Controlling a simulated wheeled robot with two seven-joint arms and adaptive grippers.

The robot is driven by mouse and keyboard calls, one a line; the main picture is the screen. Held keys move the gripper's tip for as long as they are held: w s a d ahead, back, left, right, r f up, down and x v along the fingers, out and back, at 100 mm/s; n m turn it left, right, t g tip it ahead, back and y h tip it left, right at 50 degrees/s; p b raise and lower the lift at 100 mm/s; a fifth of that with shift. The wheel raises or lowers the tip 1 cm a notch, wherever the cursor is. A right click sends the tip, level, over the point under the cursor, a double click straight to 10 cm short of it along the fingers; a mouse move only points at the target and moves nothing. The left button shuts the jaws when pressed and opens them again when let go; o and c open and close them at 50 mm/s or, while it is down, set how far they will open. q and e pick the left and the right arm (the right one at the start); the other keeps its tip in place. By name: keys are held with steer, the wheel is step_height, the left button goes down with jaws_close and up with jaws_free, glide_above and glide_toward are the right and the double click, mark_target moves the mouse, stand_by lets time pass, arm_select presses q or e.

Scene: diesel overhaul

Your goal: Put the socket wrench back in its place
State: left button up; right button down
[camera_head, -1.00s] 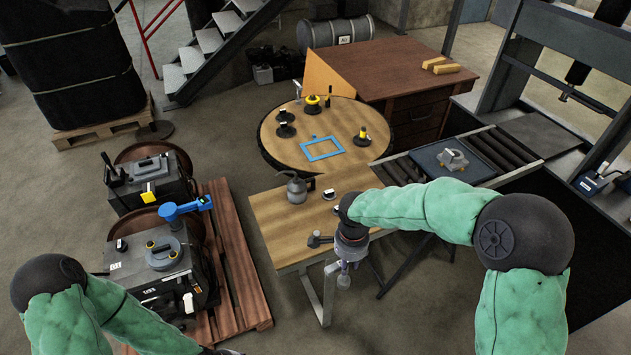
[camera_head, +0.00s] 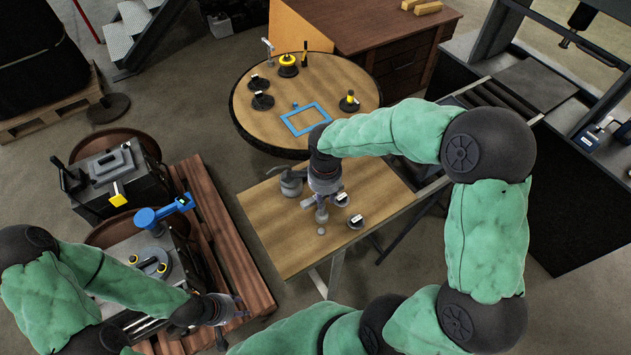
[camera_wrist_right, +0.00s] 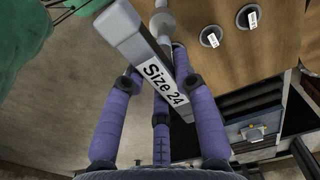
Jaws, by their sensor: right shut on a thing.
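My right gripper (camera_head: 322,198) is shut on the socket wrench, above the small wooden table (camera_head: 275,235). In the right wrist view, the wrench (camera_wrist_right: 150,62) is a grey bar marked "Size 24", between the purple fingers of the gripper (camera_wrist_right: 160,95), with a round metal part at its far end. Two dark round pieces with white labels (camera_head: 342,199) (camera_head: 356,221) stand on the table, right of the gripper. They also show in the wrist view (camera_wrist_right: 248,17) (camera_wrist_right: 210,37), apart from the wrench. My left gripper (camera_head: 232,308) is low at left; its finger opening is unclear.
A grey oil can (camera_head: 291,184) stands close left of my right gripper. Behind is a round table (camera_head: 312,140) with a blue frame (camera_head: 304,118) and several small stands. An engine part with a blue tool (camera_head: 160,214) sits on the left pallet. The small table's front left is clear.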

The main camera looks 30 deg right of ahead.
mark_target(323, 215)
step_height(323, 215, down, 7)
steer(key=b, duration=0.4)
steer(key=shift+f, duration=0.15)
steer(key=shift+f+b, duration=0.2)
steer(key=shift+b, duration=0.25)
steer(key=shift+r, duration=0.1)
steer(key=shift+b, duration=0.3)
steer(key=shift+f+b, duration=1.1)
steer(key=shift+f, duration=0.15)
steer(key=shift+c, duration=1.6)
jaws_free()
